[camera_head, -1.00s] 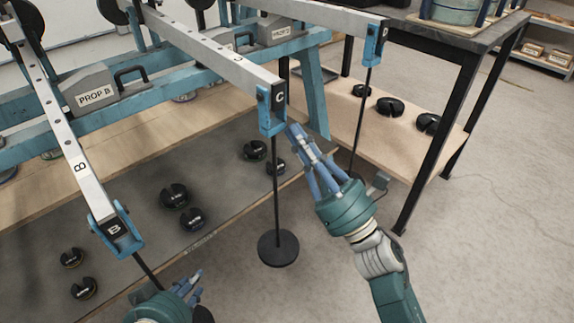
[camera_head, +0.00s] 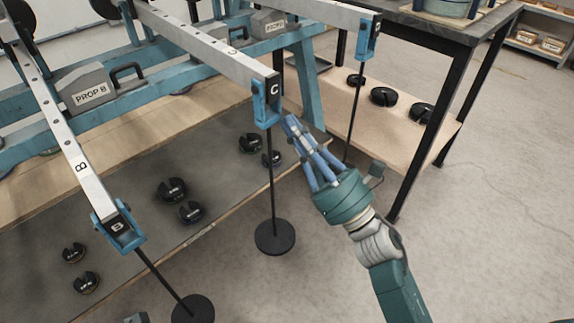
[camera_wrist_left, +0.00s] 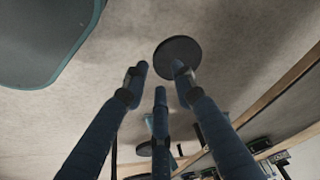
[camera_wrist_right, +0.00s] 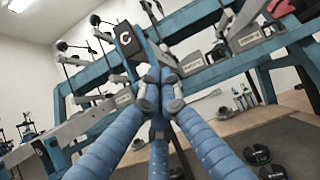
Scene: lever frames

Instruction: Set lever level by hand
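Lever B (camera_head: 80,165) is a pale drilled beam sloping down toward me, with a blue end clevis (camera_head: 117,230) and a rod to a black disc (camera_head: 193,308). Lever C (camera_head: 215,52) ends in a blue clevis (camera_head: 266,103) with a hanging rod and disc (camera_head: 275,237). Another beam (camera_head: 335,14) ends at the top right. My right gripper (camera_head: 290,122) has its fingers drawn together, apparently empty, just right of the C clevis; its fingertips (camera_wrist_right: 155,78) show below the C label.
Grey blocks, one marked PROP B (camera_head: 92,95), sit on the blue frame (camera_head: 50,125). Several slotted black weights (camera_head: 172,188) lie on the dark bench mat (camera_head: 130,215). A black-legged table (camera_head: 450,110) stands at right. The floor at right is open.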

